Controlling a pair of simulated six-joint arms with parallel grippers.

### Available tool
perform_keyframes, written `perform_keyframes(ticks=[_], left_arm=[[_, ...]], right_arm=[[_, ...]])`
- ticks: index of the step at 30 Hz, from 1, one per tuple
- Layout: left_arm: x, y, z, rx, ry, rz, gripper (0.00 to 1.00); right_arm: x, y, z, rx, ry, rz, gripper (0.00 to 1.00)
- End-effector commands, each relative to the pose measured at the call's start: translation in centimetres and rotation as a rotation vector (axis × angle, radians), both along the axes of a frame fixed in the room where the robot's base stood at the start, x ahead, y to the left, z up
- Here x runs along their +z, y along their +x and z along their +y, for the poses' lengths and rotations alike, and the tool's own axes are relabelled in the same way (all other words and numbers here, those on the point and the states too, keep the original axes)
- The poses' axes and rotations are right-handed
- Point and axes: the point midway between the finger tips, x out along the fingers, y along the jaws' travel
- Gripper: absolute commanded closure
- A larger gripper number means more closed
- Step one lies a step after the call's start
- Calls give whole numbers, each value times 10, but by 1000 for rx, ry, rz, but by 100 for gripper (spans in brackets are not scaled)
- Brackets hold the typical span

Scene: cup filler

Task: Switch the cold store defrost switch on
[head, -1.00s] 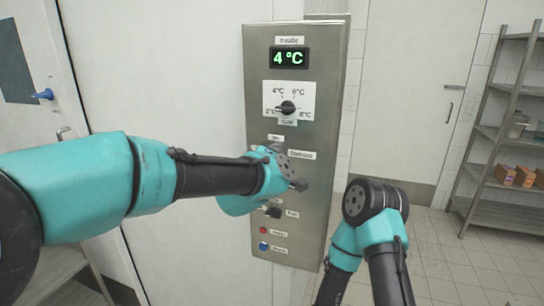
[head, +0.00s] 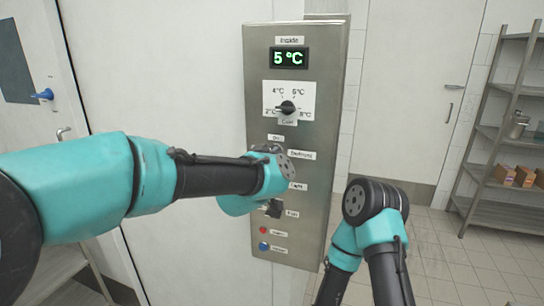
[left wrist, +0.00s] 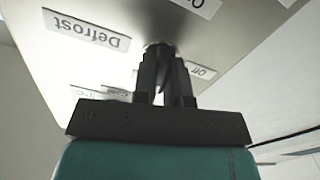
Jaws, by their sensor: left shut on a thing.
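The defrost switch (left wrist: 159,46) is a small metal toggle on the steel panel (head: 325,110). In the head view my left wrist hides the switch and the fingers; the "Defrost" label (head: 302,154) shows just right of the wrist. Whether the toggle stands at on or off I cannot tell. My right gripper is out of view.
Above are a green display (head: 289,58) reading 5 °C and a black temperature knob (head: 287,107). Below are a dark switch (head: 272,208), a red button (head: 263,230) and a blue button (head: 264,246). Metal shelving (head: 500,140) stands at the far right.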

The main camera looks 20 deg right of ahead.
Motion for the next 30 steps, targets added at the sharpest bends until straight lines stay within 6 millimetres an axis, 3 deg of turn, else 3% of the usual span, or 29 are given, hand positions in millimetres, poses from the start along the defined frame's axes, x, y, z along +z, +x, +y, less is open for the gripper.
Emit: perform_keyframes(ticks=[12,27,28,30], left_arm=[[0,0,0,0,186,-125,100],[0,0,0,0,209,-141,100],[0,0,0,0,209,-141,86],[0,0,0,0,209,-141,79]], right_arm=[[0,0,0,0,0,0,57],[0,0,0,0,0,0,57],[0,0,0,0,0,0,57],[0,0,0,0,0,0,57]])
